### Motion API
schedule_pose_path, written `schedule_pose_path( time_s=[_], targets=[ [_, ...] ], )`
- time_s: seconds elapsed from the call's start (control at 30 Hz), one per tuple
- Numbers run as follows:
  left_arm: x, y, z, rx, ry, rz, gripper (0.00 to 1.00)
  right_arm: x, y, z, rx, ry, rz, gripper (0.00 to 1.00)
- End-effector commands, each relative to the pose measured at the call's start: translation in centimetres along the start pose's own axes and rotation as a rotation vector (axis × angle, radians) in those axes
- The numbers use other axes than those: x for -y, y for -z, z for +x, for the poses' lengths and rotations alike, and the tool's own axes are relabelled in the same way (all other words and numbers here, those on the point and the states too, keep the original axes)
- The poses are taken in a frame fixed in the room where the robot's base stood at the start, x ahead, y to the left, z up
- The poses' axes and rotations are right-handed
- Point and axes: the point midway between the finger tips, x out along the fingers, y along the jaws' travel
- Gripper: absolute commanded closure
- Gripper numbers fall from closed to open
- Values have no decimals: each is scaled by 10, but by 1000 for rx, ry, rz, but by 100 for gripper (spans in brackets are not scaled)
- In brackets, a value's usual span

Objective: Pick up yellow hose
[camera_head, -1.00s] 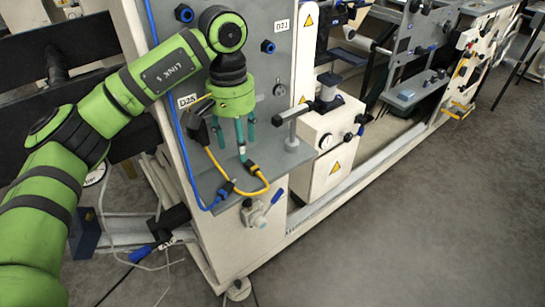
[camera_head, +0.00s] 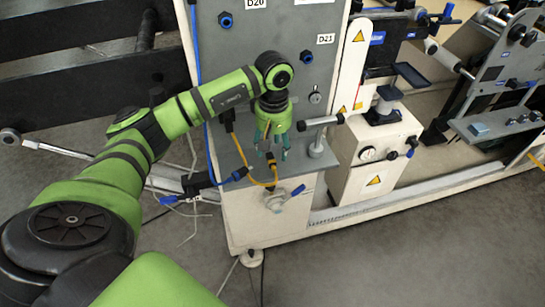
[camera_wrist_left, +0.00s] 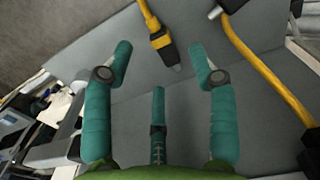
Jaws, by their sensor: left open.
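The yellow hose (camera_head: 259,183) forms a loop on the grey ledge (camera_head: 233,189) of the machine, with a dark connector at its end near my fingers. In the left wrist view the hose runs down from the top (camera_wrist_left: 148,14) to a yellow and black connector with a metal tip, just beyond my fingers. Another yellow stretch curves at the right. My left gripper (camera_head: 272,150) points down over the ledge. In the wrist view its teal fingers (camera_wrist_left: 160,58) are spread and empty, and the connector lies beyond the gap between them. My right gripper is out of view.
A grey upright panel (camera_head: 296,72) stands behind the gripper. A round-ended rod (camera_head: 318,122) juts out to its right. A blue hose (camera_head: 211,152) runs down at the left. A white box with a gauge (camera_head: 385,150) stands further right. Floor at the front right is clear.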

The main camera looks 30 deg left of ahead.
Motion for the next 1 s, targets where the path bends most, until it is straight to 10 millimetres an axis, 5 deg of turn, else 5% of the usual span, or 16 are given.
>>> schedule_pose_path(
  time_s=[0.2,0.5,0.63,0.67,1.0],
  targets=[
    [2,-5,29,3,1,1,42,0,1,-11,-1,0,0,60],
    [2,-4,35,0,0,2,42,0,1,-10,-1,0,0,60],
    [2,-4,35,0,0,2,94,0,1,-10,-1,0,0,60],
    [2,-4,35,0,0,2,100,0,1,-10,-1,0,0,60],
    [2,-4,34,0,0,3,100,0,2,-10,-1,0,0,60]
  ],
)
